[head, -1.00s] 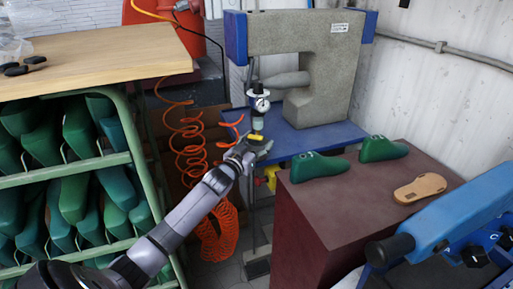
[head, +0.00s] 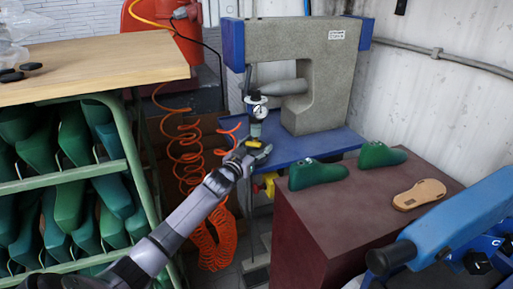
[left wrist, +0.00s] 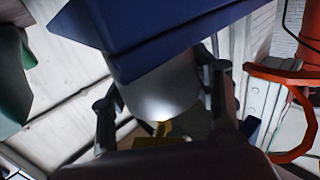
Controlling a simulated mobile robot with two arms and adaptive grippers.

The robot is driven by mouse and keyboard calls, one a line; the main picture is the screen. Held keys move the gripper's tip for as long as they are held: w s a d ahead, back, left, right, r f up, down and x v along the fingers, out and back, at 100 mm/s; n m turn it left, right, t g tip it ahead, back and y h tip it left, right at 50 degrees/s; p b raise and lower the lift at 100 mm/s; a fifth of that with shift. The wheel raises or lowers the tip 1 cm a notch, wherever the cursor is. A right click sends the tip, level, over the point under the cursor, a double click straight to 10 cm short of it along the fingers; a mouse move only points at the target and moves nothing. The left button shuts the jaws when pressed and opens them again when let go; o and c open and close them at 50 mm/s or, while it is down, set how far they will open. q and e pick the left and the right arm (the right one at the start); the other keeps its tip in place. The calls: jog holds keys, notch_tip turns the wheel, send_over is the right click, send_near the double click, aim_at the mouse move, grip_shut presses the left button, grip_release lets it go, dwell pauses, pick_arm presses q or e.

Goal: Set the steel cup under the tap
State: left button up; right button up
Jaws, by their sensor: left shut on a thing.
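My left gripper (head: 258,152) reaches in from the left and is just below the gauge unit (head: 257,112) at the front edge of the blue press table. A small yellow part, likely the tap (head: 253,143), shows right above the fingers. In the left wrist view, the fingers (left wrist: 163,100) stand on both sides of a smooth grey rounded thing, which looks like the steel cup (left wrist: 165,90). In the head view the cup is not clear, hidden by the gripper. I cannot tell whether it is right under the tap. My right gripper is not in view.
A blue press table (head: 310,147) carries a grey press (head: 325,85). An orange coiled hose (head: 205,235) hangs close to my left arm. A green rack (head: 140,180) stands left. A dark red block (head: 325,215) holds green lasts (head: 318,173) and a sole (head: 419,194).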

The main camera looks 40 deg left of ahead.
pick_arm(q)
jog(key=shift+f, duration=0.25)
dwell(0.4)
jog(key=o, duration=1.5)
jog(key=shift+c, duration=0.2)
jog(key=shift+s, duration=0.15)
jog(key=shift+s+d+p, duration=0.2)
jog(key=shift+s+p, duration=0.8)
jog(key=shift+s, duration=0.3)
jog(key=s+p, duration=0.5)
jog(key=s, duration=0.3)
jog(key=shift+d, duration=0.45)
